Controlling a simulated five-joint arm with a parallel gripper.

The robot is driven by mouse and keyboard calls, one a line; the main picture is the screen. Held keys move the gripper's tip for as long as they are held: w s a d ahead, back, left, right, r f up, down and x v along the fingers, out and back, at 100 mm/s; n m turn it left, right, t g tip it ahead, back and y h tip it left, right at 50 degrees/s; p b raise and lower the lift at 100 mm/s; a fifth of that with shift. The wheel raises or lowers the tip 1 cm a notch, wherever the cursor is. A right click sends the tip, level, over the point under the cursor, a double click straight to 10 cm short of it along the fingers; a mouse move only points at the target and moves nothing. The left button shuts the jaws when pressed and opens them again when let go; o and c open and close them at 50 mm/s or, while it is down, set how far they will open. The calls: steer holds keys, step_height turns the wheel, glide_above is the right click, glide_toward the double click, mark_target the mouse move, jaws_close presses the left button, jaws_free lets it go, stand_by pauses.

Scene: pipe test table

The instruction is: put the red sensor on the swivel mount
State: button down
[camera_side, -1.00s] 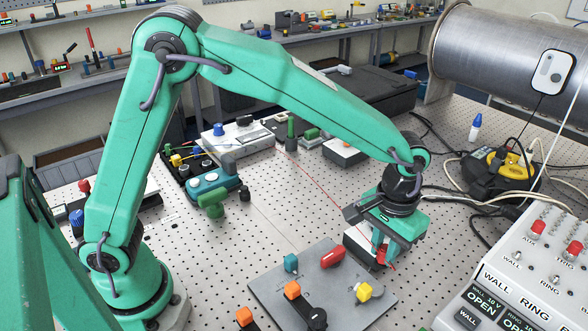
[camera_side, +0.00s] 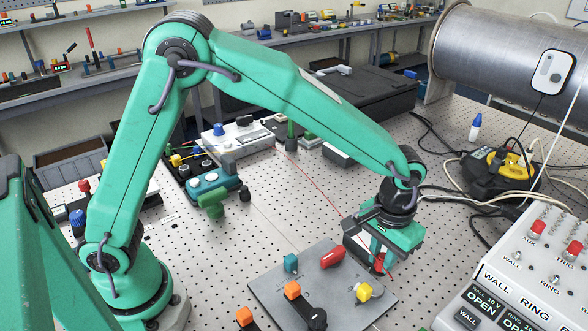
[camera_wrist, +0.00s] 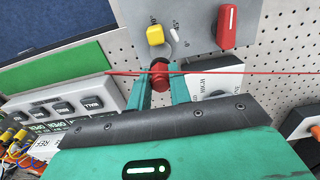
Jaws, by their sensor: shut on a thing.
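My gripper (camera_side: 379,266) is shut on the red sensor (camera_wrist: 160,73), which shows between the two green fingertips in the wrist view. In the side view the red sensor (camera_side: 380,261) is partly hidden by the fingers, beside the right edge of the grey plate (camera_side: 270,292). I cannot tell which part is the swivel mount.
A thin red cable (camera_wrist: 235,72) runs across the wrist view at the sensor. A white switch panel (camera_side: 525,270) stands at the right.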

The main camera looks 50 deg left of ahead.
mark_target(379, 269)
steer(key=shift+f, duration=1.55)
steer(key=shift+f, duration=1.55)
stand_by(1.3)
steer(key=shift+s+a+r, duration=0.1)
steer(key=shift+s, duration=0.05)
stand_by(0.6)
steer(key=c, duration=1.2)
jaws_free()
steer(key=shift+r, duration=0.1)
steer(key=shift+r, duration=0.1)
steer(key=shift+r, duration=3.8)
steer(key=shift+r, duration=0.1)
